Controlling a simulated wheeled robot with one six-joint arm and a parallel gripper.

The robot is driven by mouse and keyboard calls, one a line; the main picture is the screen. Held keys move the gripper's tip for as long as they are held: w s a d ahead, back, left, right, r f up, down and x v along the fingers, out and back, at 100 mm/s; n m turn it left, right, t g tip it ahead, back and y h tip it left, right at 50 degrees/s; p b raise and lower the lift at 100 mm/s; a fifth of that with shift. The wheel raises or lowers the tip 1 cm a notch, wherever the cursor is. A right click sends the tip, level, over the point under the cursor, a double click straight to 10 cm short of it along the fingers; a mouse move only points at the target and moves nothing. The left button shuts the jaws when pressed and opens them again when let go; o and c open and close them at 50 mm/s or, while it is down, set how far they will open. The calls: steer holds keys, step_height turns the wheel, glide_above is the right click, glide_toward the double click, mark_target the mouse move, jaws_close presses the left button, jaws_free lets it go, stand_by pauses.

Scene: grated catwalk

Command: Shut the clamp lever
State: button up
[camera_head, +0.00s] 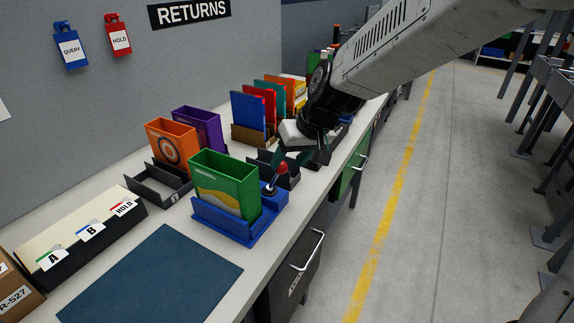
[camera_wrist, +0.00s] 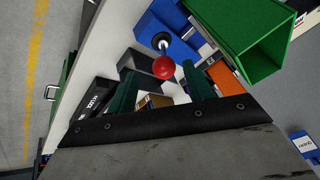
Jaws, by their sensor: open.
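The clamp lever has a red ball knob (camera_head: 282,168) on a short metal stem, at the right end of a blue fixture (camera_head: 226,222) on the bench. The fixture holds a green open-topped box (camera_head: 225,180). My gripper (camera_head: 287,160) is open, its dark green fingers pointing down close to the knob. In the wrist view the red knob (camera_wrist: 163,67) appears in line with the gap between the two fingertips (camera_wrist: 162,80), with its stem rising from the blue base (camera_wrist: 165,30). I cannot tell whether a finger touches the knob.
Dark trays and an orange box (camera_head: 171,145) stand behind the fixture. Blue, red, teal and yellow binders line the bench farther back. A dark blue mat (camera_head: 150,280) lies in front, beside a labelled card tray (camera_head: 85,235). The aisle floor (camera_head: 400,210) at right is clear.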

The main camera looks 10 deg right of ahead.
steer(key=v, duration=0.4)
steer(key=shift+s+d+r, duration=0.1)
steer(key=shift+d+r, duration=0.05)
steer(key=shift+r, duration=0.05)
